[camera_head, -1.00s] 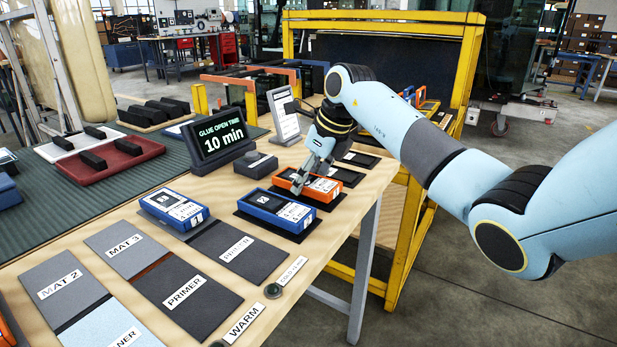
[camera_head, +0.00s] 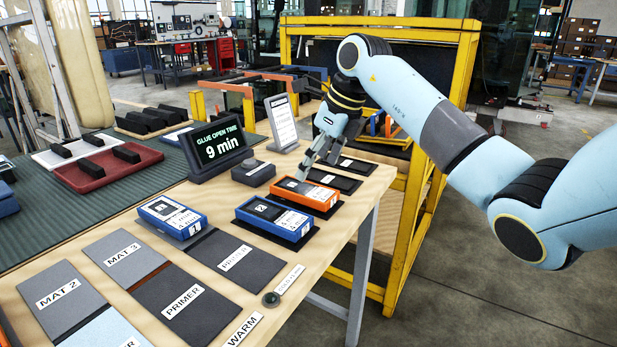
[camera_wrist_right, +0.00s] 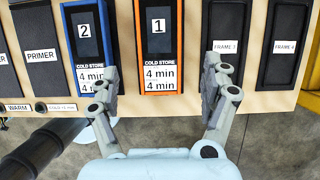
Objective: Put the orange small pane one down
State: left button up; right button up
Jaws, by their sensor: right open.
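The orange small pane one (camera_head: 306,193) lies flat on a dark mat on the wooden bench. In the right wrist view its orange-edged case (camera_wrist_right: 159,90) bears a "1" and a "4 min" label. My right gripper (camera_head: 320,164) is just above it in the head view, fingers pointing down. In the right wrist view the same gripper (camera_wrist_right: 160,84) has its fingers spread wide, one on each side of the case, with nothing held between them. My left gripper is not in view.
A blue pane marked 2 (camera_head: 275,217) lies beside the orange one, and another blue pane (camera_head: 172,216) is further left. Empty frame mats (camera_head: 334,180) lie behind. A timer display (camera_head: 219,149) and an upright tablet (camera_head: 282,121) stand nearby. A yellow rack (camera_head: 408,220) borders the bench.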

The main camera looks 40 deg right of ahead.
jog(key=v, duration=0.5)
jog(key=shift+s+r, duration=0.1)
jog(key=shift+r, duration=0.1)
